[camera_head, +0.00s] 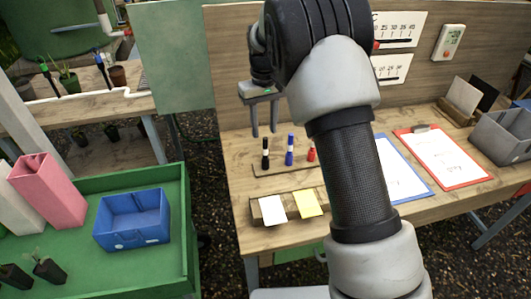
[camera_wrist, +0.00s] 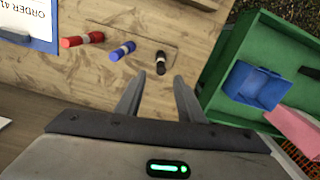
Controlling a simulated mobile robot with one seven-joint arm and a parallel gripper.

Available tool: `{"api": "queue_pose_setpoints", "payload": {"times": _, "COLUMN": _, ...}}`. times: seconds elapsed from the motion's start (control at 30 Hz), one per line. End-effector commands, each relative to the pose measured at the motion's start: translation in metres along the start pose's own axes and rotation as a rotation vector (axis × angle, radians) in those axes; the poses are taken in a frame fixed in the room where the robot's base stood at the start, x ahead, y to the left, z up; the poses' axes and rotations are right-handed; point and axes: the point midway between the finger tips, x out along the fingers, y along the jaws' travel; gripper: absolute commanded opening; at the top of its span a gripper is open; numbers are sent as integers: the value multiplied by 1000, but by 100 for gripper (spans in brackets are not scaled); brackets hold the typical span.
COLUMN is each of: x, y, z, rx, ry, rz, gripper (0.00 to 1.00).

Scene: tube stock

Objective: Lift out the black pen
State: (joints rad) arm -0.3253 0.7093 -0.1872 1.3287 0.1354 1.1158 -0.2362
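The black pen (camera_head: 265,153) stands upright in a wooden pen holder (camera_head: 283,166) on the bench, at the left end of a row. A blue pen (camera_head: 290,149) and a red pen (camera_head: 311,151) stand to its right. My gripper (camera_head: 264,133) is open and empty, its fingers pointing down above and close behind the black pen. In the wrist view the black pen (camera_wrist: 161,62) lies just beyond the gap between the fingertips (camera_wrist: 160,78), apart from them. The blue pen (camera_wrist: 122,50) and red pen (camera_wrist: 82,39) are to its left there.
A low rack with white and yellow cards (camera_head: 310,203) sits in front of the holder. Blue (camera_head: 424,186) and red (camera_head: 478,176) clipboards lie to the right. A green cart (camera_head: 160,262) with a blue bin (camera_head: 133,220) stands at left. My arm hides part of the bench.

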Motion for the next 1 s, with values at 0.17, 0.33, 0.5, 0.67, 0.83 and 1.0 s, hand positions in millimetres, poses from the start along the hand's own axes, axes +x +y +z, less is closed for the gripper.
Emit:
{"api": "queue_pose_setpoints", "payload": {"times": 0.17, "x": 16, "y": 0, "z": 0, "rx": 1, "ry": -1, "rz": 0, "gripper": 35}}
{"api": "queue_pose_setpoints", "payload": {"times": 0.33, "x": 31, "y": 0, "z": 5, "rx": 1, "ry": -4, "rz": 0, "gripper": 35}}
{"api": "queue_pose_setpoints", "payload": {"times": 0.5, "x": 57, "y": 0, "z": 10, "rx": 1, "ry": -4, "rz": 0, "gripper": 35}}
{"api": "queue_pose_setpoints", "payload": {"times": 0.67, "x": 68, "y": 0, "z": 9, "rx": 0, "ry": -1, "rz": 0, "gripper": 35}}
{"api": "queue_pose_setpoints", "payload": {"times": 0.83, "x": 69, "y": 0, "z": 9, "rx": 0, "ry": 0, "rz": 0, "gripper": 35}}
{"api": "queue_pose_setpoints", "payload": {"times": 1.0, "x": 69, "y": 0, "z": 9, "rx": 0, "ry": 0, "rz": 0, "gripper": 13}}
